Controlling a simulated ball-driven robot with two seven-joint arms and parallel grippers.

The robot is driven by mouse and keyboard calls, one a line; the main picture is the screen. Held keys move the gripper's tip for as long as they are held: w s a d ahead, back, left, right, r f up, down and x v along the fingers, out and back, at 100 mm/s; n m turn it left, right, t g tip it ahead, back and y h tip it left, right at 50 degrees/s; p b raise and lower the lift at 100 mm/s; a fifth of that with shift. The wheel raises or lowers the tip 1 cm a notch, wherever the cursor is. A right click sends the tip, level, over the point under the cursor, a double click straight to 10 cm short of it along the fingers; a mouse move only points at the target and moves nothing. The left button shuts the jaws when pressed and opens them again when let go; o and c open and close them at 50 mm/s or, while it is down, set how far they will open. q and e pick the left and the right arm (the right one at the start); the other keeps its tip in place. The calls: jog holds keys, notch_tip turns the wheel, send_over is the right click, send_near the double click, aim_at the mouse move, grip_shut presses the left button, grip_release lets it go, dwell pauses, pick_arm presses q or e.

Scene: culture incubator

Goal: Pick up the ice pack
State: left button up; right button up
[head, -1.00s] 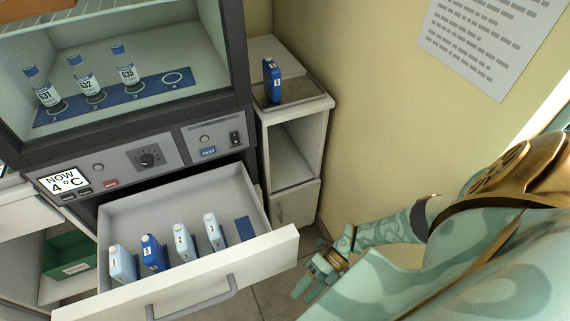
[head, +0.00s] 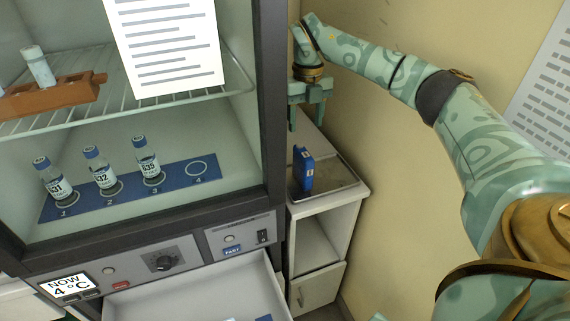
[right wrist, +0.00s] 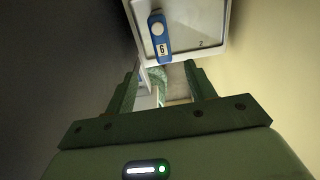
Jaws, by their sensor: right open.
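A blue ice pack (head: 303,170) stands upright on the tray (head: 335,180) on top of a small white side cabinet. In the right wrist view the ice pack (right wrist: 161,42) shows its white cap and a label with one digit, at the upper middle. My right gripper (head: 308,115) is open and empty, pointing down above and behind the ice pack, apart from it. Its fingers (right wrist: 160,80) show in the right wrist view, with the ice pack beyond them. My left gripper is not in view.
The incubator (head: 272,120) stands directly left of the side cabinet, and the wall (head: 400,200) is to its right. An open drawer (head: 200,295) shows at the bottom. Vials (head: 148,160) stand on a blue strip inside the incubator.

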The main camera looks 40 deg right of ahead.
aim_at(303, 152)
jog(key=f+b, duration=0.1)
jog(key=f, duration=0.2)
jog(key=f+b, duration=0.1)
jog(key=f, duration=0.2)
jog(key=f+b, duration=0.1)
jog(key=f, duration=0.2)
jog(key=shift+w+d+f, duration=0.15)
jog(key=shift+w, duration=0.1)
jog(key=shift+f+b, duration=0.35)
jog(key=shift+f, duration=0.05)
notch_tip(303, 152, down, 5)
jog(key=shift+d+f+b, duration=0.1)
jog(key=shift+f+b, duration=0.05)
jog(key=shift+b, duration=1)
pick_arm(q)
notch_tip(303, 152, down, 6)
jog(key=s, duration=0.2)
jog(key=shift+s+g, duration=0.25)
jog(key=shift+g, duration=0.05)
pick_arm(e)
jog(key=shift+r, duration=0.2)
grip_shut()
